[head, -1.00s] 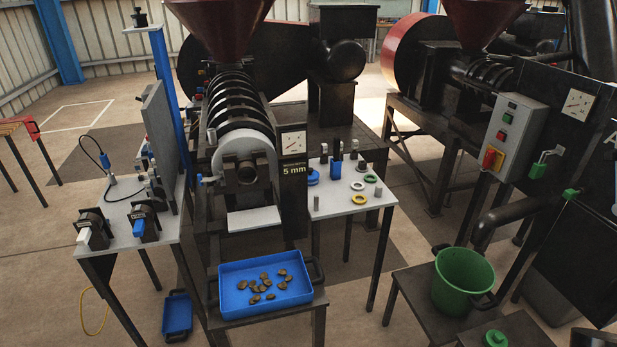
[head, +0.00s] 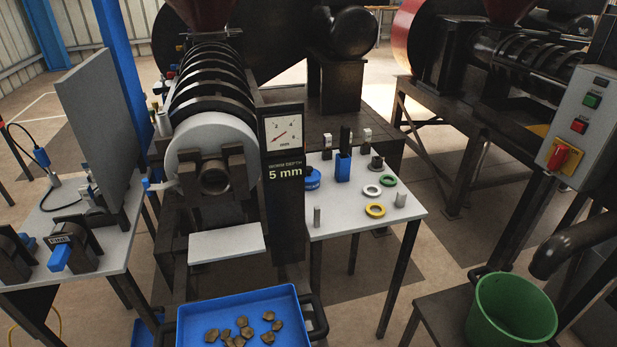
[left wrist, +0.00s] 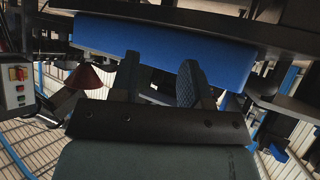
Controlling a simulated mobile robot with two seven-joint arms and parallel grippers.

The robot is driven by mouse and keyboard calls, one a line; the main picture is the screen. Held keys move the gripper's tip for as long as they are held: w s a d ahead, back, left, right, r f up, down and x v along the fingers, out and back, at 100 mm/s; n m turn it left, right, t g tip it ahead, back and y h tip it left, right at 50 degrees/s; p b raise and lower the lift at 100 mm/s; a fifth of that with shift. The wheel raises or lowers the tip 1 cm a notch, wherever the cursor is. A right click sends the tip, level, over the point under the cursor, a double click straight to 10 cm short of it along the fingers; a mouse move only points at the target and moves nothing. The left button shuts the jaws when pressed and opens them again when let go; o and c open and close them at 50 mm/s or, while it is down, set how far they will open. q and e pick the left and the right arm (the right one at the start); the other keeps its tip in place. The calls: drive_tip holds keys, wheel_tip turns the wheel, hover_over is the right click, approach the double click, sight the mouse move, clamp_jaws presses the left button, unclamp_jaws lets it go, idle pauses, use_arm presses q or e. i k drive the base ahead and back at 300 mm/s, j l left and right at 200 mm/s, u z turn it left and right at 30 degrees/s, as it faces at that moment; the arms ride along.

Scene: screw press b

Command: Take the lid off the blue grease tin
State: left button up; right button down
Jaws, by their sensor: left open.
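A small round blue object that looks like the grease tin (head: 312,179) sits on the grey side table (head: 335,222) in the head view. The dark gauge post hides its left part, and I cannot make out its lid clearly. My left gripper (left wrist: 160,65) shows only in the left wrist view. Its two dark fingers are apart with nothing between them. A wide blue panel lies beyond the fingertips there. The left gripper is not near the tin in the head view. My right gripper is in neither view.
The gauge post (head: 283,185) stands just left of the tin. A blue holder (head: 343,168), white, green and yellow rings (head: 375,210) and small metal cylinders share the table. A blue tray (head: 278,304) of brown pieces is in front. A green bucket (head: 512,312) stands right.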

sight(314, 175)
drive_tip(key=k, duration=1)
drive_tip(key=i+l+u, duration=0.3)
drive_tip(key=u, duration=0.2)
drive_tip(key=i+l+u, duration=0.2)
drive_tip(key=l+u, duration=0.25)
drive_tip(key=i+l+u, duration=0.15)
drive_tip(key=l+u, duration=0.35)
